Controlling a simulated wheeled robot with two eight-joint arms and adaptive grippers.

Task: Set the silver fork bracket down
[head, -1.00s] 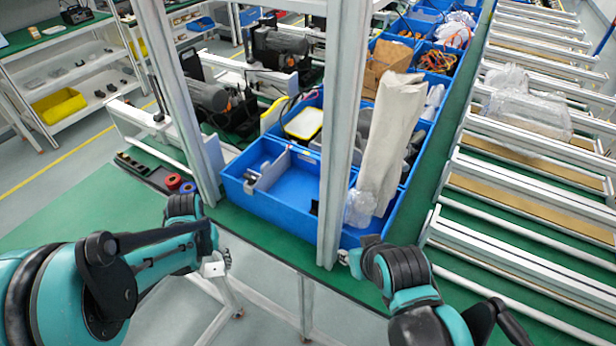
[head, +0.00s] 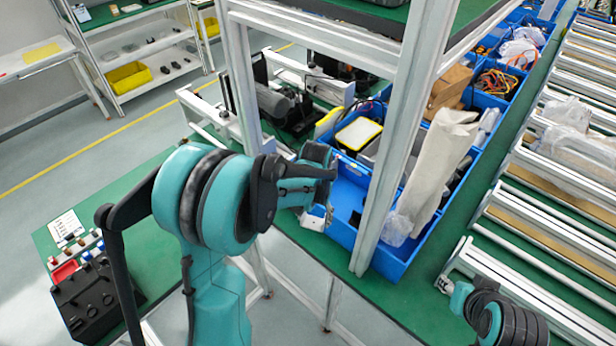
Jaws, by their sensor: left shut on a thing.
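My left arm reaches across the middle of the head view. Its gripper (head: 318,210) is shut on a small silver piece, the silver fork bracket (head: 316,221), at the front left edge of the blue bin. The arm hides much of the grip, and I cannot tell whether the bracket touches anything below it. My right gripper (head: 445,286) is at the lower right, beside the roller racks. It is small in view, and I cannot tell whether it is open or shut.
Blue bins (head: 391,262) stand on the green bench (head: 318,250), with a tall beige wrapped package (head: 440,165) inside. A metal post (head: 385,185) rises right of my left gripper. A black case (head: 88,300) lies at the lower left. Roller racks (head: 540,225) fill the right.

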